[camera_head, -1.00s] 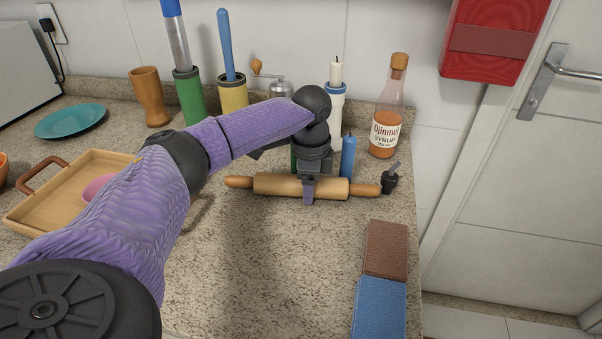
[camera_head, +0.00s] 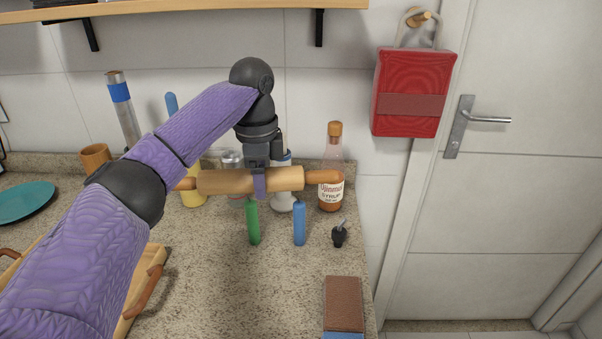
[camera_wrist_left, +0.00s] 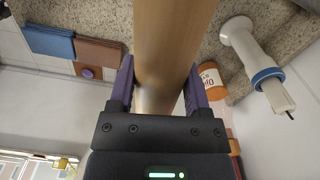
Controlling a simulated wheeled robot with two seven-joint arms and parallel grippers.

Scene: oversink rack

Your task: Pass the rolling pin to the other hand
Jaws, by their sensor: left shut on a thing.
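The wooden rolling pin (camera_head: 222,181) is held up above the counter, lying level from left to right in the head view. My left gripper (camera_head: 260,184) is shut on the middle of its barrel from above. In the left wrist view the barrel (camera_wrist_left: 165,45) runs between the two fingers of my left gripper (camera_wrist_left: 154,90). The pin's right handle (camera_head: 322,176) overlaps the syrup bottle in the picture. Its left handle is partly behind my left arm. My right gripper is not in view.
The syrup bottle (camera_head: 331,150) and a white candle holder (camera_head: 282,200) stand behind the pin. A green stick (camera_head: 253,223), a blue stick (camera_head: 299,223) and a black stopper (camera_head: 339,236) stand on the counter. A wooden tray (camera_head: 150,263) lies left. The counter's middle (camera_head: 240,290) is clear.

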